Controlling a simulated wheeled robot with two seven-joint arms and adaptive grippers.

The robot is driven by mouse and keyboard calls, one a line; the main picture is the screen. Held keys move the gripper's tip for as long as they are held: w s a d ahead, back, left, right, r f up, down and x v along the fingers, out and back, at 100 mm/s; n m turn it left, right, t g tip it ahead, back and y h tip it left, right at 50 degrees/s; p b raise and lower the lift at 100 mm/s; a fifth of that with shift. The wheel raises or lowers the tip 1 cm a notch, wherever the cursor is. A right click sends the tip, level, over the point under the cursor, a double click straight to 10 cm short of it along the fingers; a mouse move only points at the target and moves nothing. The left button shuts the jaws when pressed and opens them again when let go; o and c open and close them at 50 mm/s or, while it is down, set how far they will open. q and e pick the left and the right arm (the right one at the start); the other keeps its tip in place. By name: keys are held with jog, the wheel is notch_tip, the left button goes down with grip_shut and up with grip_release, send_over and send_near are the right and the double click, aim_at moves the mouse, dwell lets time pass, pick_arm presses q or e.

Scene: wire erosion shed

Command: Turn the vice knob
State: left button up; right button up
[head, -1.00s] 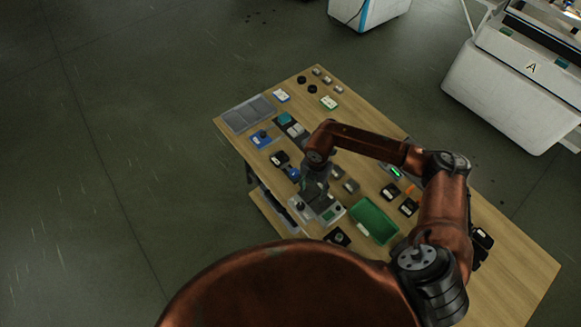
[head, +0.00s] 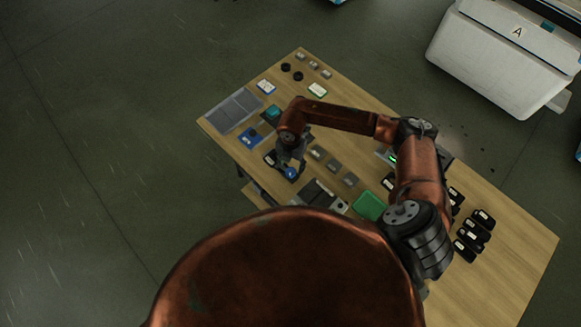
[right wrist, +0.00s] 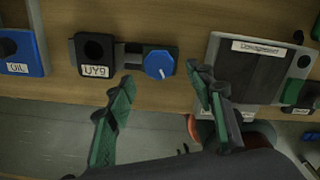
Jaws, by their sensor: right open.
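The vice is a dark block (right wrist: 95,52) labelled UY9 with a round hole, joined by a bar to a blue knob (right wrist: 159,64) with a white pointer line. In the head view the knob (head: 291,173) shows near the table's left edge, under my right gripper (head: 291,160). In the right wrist view my right gripper (right wrist: 162,77) is open, its green-edged fingertips on either side of the knob and slightly short of it. I see a gap at each side and no contact. My left gripper is not in view.
A grey box with dark panels (right wrist: 250,65) stands close on the right. A green tray (head: 369,205) and several black blocks lie further right on the wooden table (head: 500,240).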

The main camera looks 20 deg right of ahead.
aim_at(291, 171)
notch_tip(291, 171, down, 4)
jog(key=shift+w+a+r, duration=0.1)
jog(key=shift+w, duration=0.05)
jog(key=shift+f, duration=0.35)
jog(key=shift+c, duration=0.2)
jog(key=c, duration=1.1)
